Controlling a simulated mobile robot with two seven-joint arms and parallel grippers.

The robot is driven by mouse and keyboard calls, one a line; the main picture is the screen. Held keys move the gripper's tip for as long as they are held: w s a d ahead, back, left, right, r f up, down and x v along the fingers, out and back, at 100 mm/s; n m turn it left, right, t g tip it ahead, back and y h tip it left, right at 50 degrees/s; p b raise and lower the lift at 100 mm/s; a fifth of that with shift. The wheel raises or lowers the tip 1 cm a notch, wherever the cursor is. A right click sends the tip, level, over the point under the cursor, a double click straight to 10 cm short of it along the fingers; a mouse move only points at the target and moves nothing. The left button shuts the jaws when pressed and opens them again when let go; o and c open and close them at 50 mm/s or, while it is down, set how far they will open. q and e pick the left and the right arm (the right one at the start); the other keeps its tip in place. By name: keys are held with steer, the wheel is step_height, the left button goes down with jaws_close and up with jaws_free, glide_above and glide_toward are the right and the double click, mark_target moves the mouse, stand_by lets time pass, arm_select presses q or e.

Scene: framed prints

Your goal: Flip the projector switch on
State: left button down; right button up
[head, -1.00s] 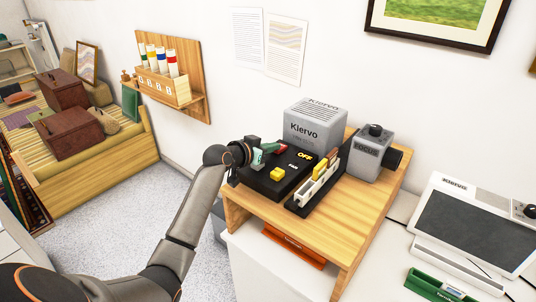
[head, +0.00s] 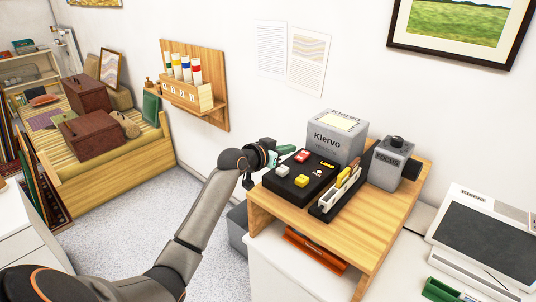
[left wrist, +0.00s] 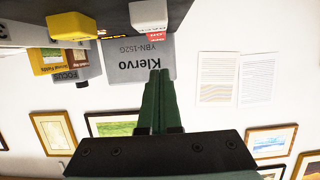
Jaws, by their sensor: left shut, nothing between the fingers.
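The projector (head: 333,140) is a grey Klervo box on a wooden stand, with a pale bright patch on top. In front of it lies a black control box (head: 294,189) with a red switch (head: 302,156), a yellow button (head: 301,181) and a light grey button (head: 282,170). Yellow lettering on it appears to read LOAD. My left gripper (head: 287,149) has green fingers, shut and empty, just left of the red switch. In the left wrist view the shut fingers (left wrist: 161,100) point at the upside-down projector (left wrist: 140,58). My right gripper is not in view.
A white slide holder (head: 340,190) stands right of the control box. A grey FOCUS unit (head: 390,163) stands behind it on the wooden stand (head: 385,215). An orange item (head: 315,249) lies under the stand. A wall rack (head: 193,92) hangs further left.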

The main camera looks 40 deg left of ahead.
arm_select(q)
steer(key=s, duration=0.7)
steer(key=shift+s+a+r+b, duration=0.2)
steer(key=shift+r+b, duration=0.05)
steer(key=shift+b, duration=0.15)
